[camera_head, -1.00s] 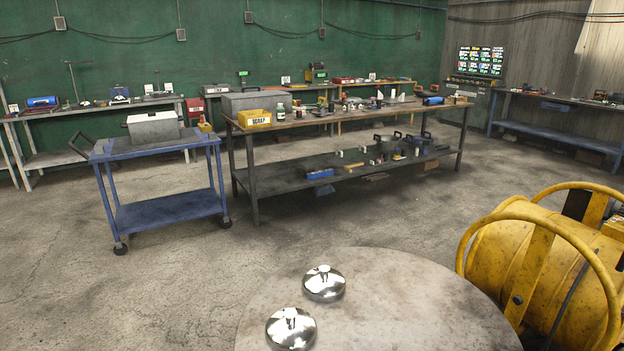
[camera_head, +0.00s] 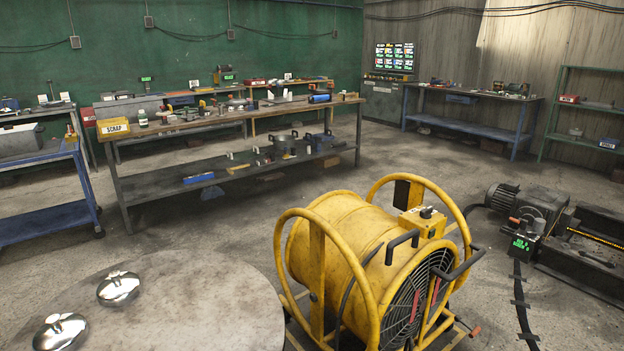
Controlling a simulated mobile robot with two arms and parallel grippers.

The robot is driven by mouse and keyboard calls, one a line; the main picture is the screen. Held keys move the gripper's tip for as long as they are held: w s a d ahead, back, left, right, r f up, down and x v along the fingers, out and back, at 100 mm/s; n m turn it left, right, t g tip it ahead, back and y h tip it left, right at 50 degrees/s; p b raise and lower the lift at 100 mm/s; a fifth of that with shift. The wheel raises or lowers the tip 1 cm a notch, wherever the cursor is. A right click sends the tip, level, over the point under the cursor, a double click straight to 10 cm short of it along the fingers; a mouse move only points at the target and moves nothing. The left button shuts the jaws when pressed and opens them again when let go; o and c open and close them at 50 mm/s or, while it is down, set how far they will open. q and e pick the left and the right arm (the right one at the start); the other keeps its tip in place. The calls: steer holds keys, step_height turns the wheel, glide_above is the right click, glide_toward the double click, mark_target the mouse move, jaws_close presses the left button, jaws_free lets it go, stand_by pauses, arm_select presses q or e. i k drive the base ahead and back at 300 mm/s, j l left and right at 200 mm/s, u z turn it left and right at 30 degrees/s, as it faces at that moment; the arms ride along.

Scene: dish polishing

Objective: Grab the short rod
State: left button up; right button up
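I cannot make out a short rod in this view. Several small items lie on the long wooden workbench (camera_head: 232,112), too small to tell apart. Neither of my grippers shows in the head view.
A yellow drum blower (camera_head: 345,240) in a tubular frame stands close in front, right of the round table. A motor unit (camera_head: 527,207) with a floor cable is at the right. A blue cart (camera_head: 50,215) stands at left. Open concrete floor (camera_head: 245,225) lies before the workbench.

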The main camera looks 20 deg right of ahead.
mark_target(610, 263)
steer(key=i+l, duration=0.15)
steer(key=l, duration=0.65)
steer(key=i+l+z, duration=0.15)
steer(key=l, duration=0.65)
steer(key=i+l, duration=0.25)
steer(key=l, duration=0.55)
steer(key=i+l+z, duration=0.15)
steer(key=l, duration=0.65)
steer(key=i+l, duration=0.3)
steer(key=l, duration=0.45)
steer(key=i+l+z, duration=0.1)
steer(key=i+l, duration=0.15)
steer(key=l, duration=0.55)
steer(key=i+l+z, duration=0.1)
steer(key=i+l, duration=0.2)
steer(key=l, duration=0.4)
steer(key=i+l, duration=0.3)
steer(key=l, duration=0.45)
steer(key=z, duration=0.05)
